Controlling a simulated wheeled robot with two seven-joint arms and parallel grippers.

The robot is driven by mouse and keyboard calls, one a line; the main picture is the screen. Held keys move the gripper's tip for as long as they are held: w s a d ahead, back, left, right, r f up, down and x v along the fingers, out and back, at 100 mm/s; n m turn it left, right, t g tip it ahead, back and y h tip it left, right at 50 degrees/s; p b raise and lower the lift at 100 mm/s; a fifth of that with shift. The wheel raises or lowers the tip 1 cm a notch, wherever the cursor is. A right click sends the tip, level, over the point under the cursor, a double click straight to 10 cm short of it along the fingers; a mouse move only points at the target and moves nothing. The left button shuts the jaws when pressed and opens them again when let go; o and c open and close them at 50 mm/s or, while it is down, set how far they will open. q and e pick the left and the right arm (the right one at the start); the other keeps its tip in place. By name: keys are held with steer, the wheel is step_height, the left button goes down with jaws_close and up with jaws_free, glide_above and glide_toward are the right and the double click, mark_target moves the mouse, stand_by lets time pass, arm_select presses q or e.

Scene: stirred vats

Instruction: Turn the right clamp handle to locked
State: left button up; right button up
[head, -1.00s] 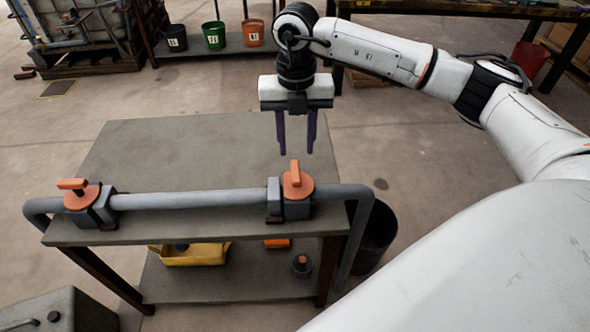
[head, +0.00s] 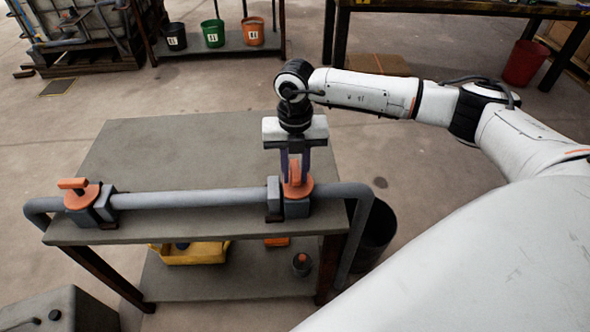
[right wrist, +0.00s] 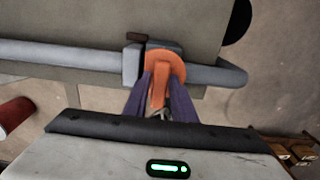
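The right clamp (head: 297,204) sits on the grey pipe near the right end of the bench, with an orange disc and an orange bar handle (head: 295,177). The handle lies across the pipe. My right gripper (head: 295,170) points down over it, its two purple fingers on either side of the handle. In the right wrist view, the handle (right wrist: 160,88) shows between the fingers (right wrist: 163,95), which look open around it; whether they touch it is hard to tell. The left clamp (head: 84,200) has its orange handle roughly along the pipe. My left gripper is out of view.
The grey pipe (head: 190,199) runs along the front of the bench top (head: 180,150) and bends down at both ends. A yellow tray (head: 195,254) is on the lower shelf. A dark bin (head: 372,230) stands right of the bench. The bench top behind the pipe is clear.

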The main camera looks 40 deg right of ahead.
jaws_close()
